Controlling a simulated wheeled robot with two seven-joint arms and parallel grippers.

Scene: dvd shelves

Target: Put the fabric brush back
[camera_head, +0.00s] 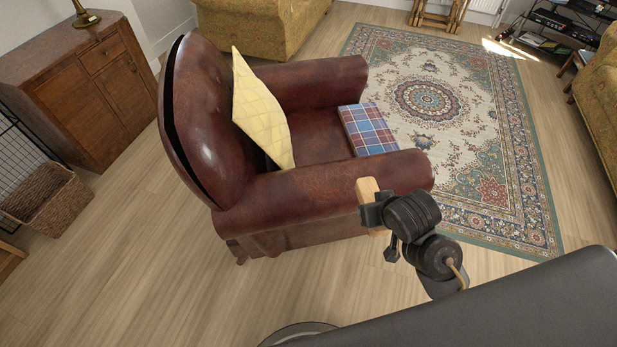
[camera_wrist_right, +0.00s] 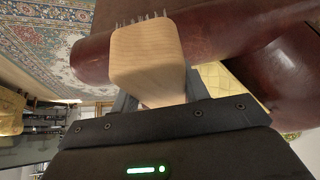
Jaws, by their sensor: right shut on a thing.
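The fabric brush (camera_head: 368,190) is a pale wooden block, held by my right gripper (camera_head: 374,212) in front of the near armrest of the brown leather armchair. In the right wrist view the brush (camera_wrist_right: 147,58) fills the space between the fingers (camera_wrist_right: 155,100), with thin bristles along its far edge. The right gripper is shut on it. From these views I cannot tell whether the brush touches the armrest (camera_head: 330,185). My left gripper is not in view.
The armchair (camera_head: 215,110) holds a yellow cushion (camera_head: 262,110) and a folded plaid cloth (camera_head: 367,130). A wooden cabinet (camera_head: 75,85) and wicker basket (camera_head: 52,198) stand at left. A patterned rug (camera_head: 440,110) lies behind. The wood floor (camera_head: 150,260) at front left is clear.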

